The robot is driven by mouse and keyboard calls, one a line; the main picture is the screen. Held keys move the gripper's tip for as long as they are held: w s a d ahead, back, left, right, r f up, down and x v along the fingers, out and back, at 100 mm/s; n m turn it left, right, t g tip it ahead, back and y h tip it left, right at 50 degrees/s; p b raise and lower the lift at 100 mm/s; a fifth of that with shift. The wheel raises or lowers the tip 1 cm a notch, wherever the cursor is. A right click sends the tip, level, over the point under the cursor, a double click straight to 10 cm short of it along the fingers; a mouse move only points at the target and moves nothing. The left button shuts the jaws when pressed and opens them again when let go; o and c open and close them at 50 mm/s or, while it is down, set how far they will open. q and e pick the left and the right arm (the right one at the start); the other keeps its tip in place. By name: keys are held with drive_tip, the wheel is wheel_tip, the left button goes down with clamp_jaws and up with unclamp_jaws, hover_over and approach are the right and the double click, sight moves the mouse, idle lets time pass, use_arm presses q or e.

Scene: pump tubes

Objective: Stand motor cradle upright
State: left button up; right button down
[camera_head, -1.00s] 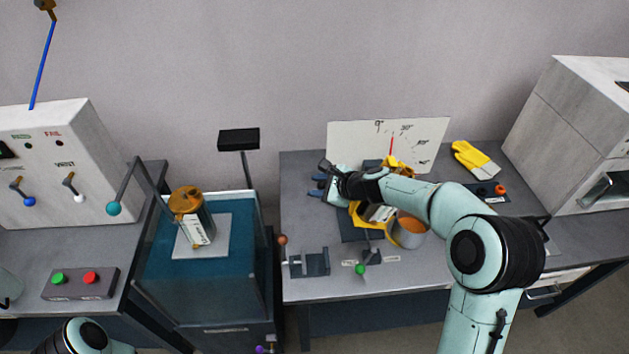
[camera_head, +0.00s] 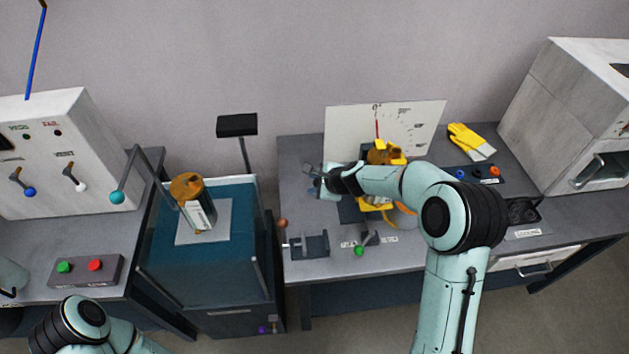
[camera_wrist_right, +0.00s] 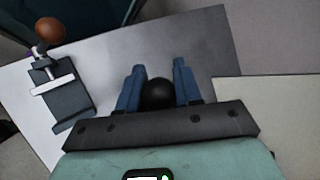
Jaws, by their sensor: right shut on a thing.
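The motor cradle, a yellow frame (camera_head: 372,204), stands on the middle bench before a white angle board (camera_head: 350,138). It is largely hidden behind my right arm. A copper-brown motor end (camera_head: 381,154) shows above the arm, and an orange curved part shows below it. The red needle (camera_head: 377,127) points up near the 0° mark. My right gripper (camera_head: 312,184) is left of the cradle. In the right wrist view its blue fingers (camera_wrist_right: 158,92) are shut on a black ball knob (camera_wrist_right: 158,94). The knob's link to the cradle is hidden. My left gripper is outside the views.
A grey clamp block (camera_head: 312,246) and a green-knobbed lever (camera_head: 360,250) are at the bench's front. Yellow gloves (camera_head: 470,141) and a button panel (camera_head: 478,173) lie to the right. A water tank (camera_head: 165,262) holding a copper-topped motor (camera_head: 190,190) stands left.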

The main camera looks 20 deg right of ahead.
drive_tip(key=shift+s+d+f, duration=0.15)
drive_tip(key=shift+d+f, duration=0.2)
drive_tip(key=shift+d, duration=0.35)
drive_tip(key=c, duration=0.8)
unclamp_jaws()
drive_tip(key=shift+s+d, duration=0.1)
drive_tip(key=shift+r, duration=0.1)
